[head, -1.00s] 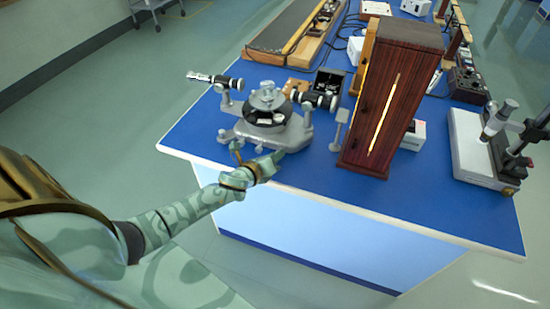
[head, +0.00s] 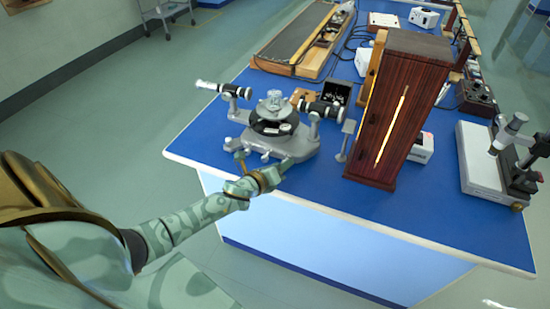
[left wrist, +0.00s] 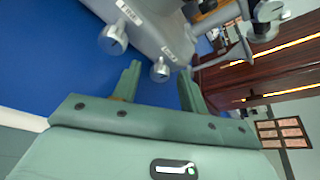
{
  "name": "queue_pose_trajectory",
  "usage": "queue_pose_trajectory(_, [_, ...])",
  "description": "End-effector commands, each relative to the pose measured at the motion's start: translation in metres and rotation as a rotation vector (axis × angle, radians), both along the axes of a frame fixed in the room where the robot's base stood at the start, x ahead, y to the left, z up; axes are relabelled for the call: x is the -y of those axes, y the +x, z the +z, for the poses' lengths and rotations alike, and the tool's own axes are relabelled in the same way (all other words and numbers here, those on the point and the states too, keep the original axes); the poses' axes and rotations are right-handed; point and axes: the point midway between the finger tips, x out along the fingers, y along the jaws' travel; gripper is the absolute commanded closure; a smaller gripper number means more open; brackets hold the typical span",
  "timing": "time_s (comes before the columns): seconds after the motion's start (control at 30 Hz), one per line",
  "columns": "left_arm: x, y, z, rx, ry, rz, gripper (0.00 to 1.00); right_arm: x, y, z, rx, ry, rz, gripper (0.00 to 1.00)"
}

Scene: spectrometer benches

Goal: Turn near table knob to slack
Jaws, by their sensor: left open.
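A grey spectrometer (head: 274,128) with two black telescope-like tubes and a dark round centre stands on the blue bench top. Small silvery knobs sit along the near side of its base. My left gripper (head: 265,164) is at the bench's near-left edge, close against that near side, fingers apart. In the left wrist view, one round metal knob (left wrist: 160,70) shows between the two open fingertips or just beyond them; contact cannot be told. A second metal knob (left wrist: 113,39) lies outside the fingers, to the upper left. My right gripper is not in view.
A tall dark wooden box (head: 400,110) stands right of the spectrometer. A microscope-like instrument (head: 500,155) is at the far right. A long wooden-edged board (head: 300,45) and cables lie behind. Bare blue bench (head: 310,185) shows in front of the box.

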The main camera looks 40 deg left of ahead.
Motion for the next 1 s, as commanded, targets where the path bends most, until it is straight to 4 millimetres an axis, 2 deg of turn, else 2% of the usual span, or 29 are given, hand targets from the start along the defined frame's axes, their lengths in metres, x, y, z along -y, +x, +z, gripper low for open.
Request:
queue_pose_trajectory(0.17, [0.000, -0.021, 0.008, -0.001, 0.001, 0.000, 0.57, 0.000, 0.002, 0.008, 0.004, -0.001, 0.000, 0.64])
queue_pose_trajectory(0.4, [-0.001, -0.083, 0.027, -0.004, 0.001, -0.001, 0.57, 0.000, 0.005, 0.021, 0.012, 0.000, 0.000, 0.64])
queue_pose_trajectory(0.6, [-0.002, -0.128, 0.040, -0.003, -0.001, 0.001, 0.57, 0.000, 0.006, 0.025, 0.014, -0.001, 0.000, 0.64])
queue_pose_trajectory(0.8, [-0.003, -0.151, 0.047, -0.002, -0.001, 0.001, 0.57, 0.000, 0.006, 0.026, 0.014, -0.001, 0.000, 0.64])
queue_pose_trajectory(1.0, [-0.003, -0.155, 0.049, -0.001, 0.000, 0.001, 0.57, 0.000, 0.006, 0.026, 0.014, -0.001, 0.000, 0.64])
